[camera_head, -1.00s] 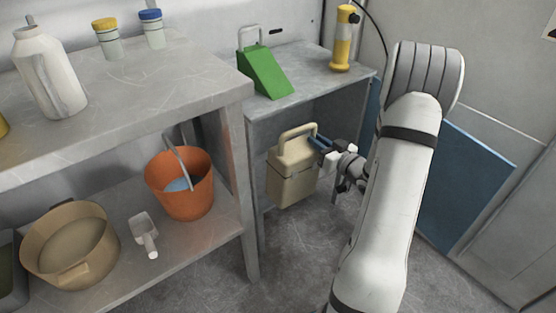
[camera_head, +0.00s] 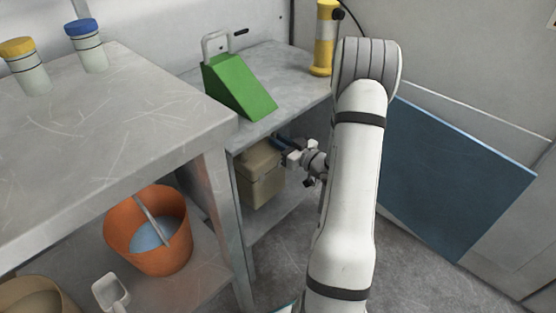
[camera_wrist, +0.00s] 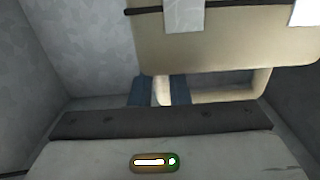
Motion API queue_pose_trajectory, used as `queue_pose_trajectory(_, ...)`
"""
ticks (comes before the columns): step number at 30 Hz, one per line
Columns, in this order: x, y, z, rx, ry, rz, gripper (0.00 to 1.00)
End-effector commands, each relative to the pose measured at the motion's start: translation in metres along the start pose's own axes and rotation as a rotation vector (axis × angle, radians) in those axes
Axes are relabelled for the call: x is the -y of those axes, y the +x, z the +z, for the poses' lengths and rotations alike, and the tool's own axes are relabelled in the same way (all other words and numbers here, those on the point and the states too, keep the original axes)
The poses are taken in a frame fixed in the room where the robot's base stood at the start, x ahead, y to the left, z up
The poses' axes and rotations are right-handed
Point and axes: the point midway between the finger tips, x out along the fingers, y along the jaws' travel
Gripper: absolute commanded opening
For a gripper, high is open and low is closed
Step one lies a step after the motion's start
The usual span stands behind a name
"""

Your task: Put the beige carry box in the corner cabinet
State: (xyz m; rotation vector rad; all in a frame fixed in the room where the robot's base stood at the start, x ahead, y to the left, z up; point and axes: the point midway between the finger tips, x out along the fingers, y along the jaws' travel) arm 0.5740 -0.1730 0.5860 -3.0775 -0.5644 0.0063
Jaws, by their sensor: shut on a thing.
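The beige carry box (camera_head: 260,178) is inside the open front of the grey corner cabinet (camera_head: 234,200), under its top. Its upper part and handle are hidden by the cabinet top in the head view. My gripper (camera_head: 284,147) reaches in from the right and is shut on the box's handle. In the wrist view the dark blue fingers of my gripper (camera_wrist: 160,92) close around the handle bar, and the beige box (camera_wrist: 215,40) fills the top of the picture. I cannot tell whether the box touches the cabinet floor.
A green wedge (camera_head: 240,88) and a yellow cylinder (camera_head: 325,40) stand on the cabinet top. A grey shelf unit (camera_head: 150,120) stands left, with an orange bucket (camera_head: 120,240) and a scoop (camera_head: 110,292) below. A blue panel (camera_head: 450,180) leans on the right wall.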

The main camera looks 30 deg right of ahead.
Motion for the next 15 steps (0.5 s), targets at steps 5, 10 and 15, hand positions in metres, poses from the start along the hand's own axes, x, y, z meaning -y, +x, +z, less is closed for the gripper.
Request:
queue_pose_trajectory(5,-0.003,-0.002,0.018,-0.003,0.000,0.006,0.00)
queue_pose_trajectory(10,-0.004,-0.002,0.042,-0.002,0.001,0.008,0.00)
queue_pose_trajectory(15,-0.005,-0.003,0.046,-0.005,-0.002,0.009,0.00)
